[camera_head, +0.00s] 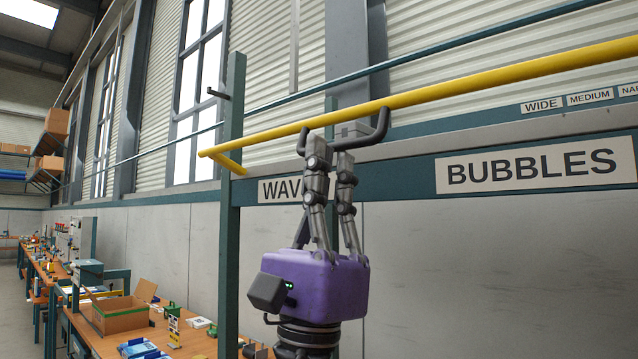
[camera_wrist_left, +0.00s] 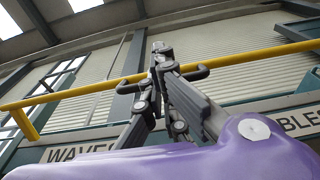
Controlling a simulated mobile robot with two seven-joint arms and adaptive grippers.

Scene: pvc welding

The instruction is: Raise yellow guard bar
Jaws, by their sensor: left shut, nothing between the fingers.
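The yellow guard bar (camera_head: 470,80) slants across the head view, rising to the right, with a short bent piece at its left end. In the left wrist view the bar (camera_wrist_left: 240,60) crosses behind the fingers. A dark U-shaped handle (camera_head: 382,128) hangs under the bar; its ends show on both sides of my left gripper (camera_head: 338,138), and its middle is hidden. The handle also shows in the left wrist view (camera_wrist_left: 203,73). My left gripper points up with its fingertips at the handle, shut with nothing between them. Whether it touches the handle, I cannot tell. My right gripper is not in view.
A teal post (camera_head: 231,200) stands left of my gripper, with a small dark peg near its top. A teal rail with a BUBBLES sign (camera_head: 533,165) runs behind. Workbenches with a cardboard box (camera_head: 120,312) stand at lower left.

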